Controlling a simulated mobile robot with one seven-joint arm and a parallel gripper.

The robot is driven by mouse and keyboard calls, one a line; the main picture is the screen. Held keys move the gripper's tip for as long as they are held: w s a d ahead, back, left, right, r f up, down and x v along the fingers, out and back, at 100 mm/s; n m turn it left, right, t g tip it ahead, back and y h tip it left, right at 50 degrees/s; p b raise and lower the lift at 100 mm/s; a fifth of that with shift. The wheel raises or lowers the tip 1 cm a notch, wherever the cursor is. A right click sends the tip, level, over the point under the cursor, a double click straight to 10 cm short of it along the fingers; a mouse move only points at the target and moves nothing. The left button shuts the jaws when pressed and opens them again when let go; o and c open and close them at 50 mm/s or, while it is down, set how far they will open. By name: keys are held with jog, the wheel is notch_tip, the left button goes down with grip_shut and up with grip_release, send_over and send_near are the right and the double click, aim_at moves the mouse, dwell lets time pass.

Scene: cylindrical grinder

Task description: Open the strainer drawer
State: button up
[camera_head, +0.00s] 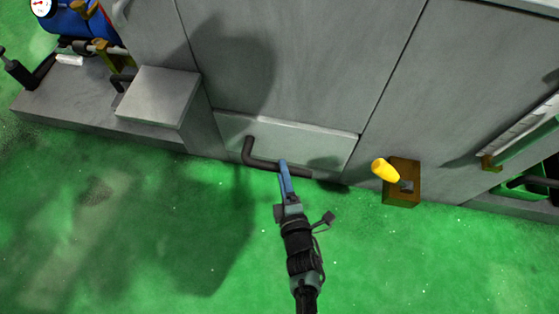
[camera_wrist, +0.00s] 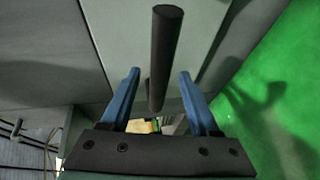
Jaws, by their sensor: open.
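The strainer drawer (camera_head: 300,143) is a light grey panel low in the machine's front, with a dark bar handle (camera_head: 262,163). In the wrist view the dark handle bar (camera_wrist: 166,60) passes between the two open blue fingers (camera_wrist: 158,95), with a gap on each side. The drawer front (camera_wrist: 130,30) shows behind the bar. I cannot tell how deep the handle sits between the fingers.
A brown box with a yellow-handled lever (camera_head: 385,171) stands right of the drawer. A grey block (camera_head: 158,95) on a ledge is to the left. The green floor (camera_head: 400,260) in front is clear.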

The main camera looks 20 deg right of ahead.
jog(key=b+x, duration=0.1)
jog(key=x, duration=0.4)
jog(key=shift+w+b, duration=0.15)
jog(key=shift+b, duration=0.2)
grip_shut()
dwell(1.1)
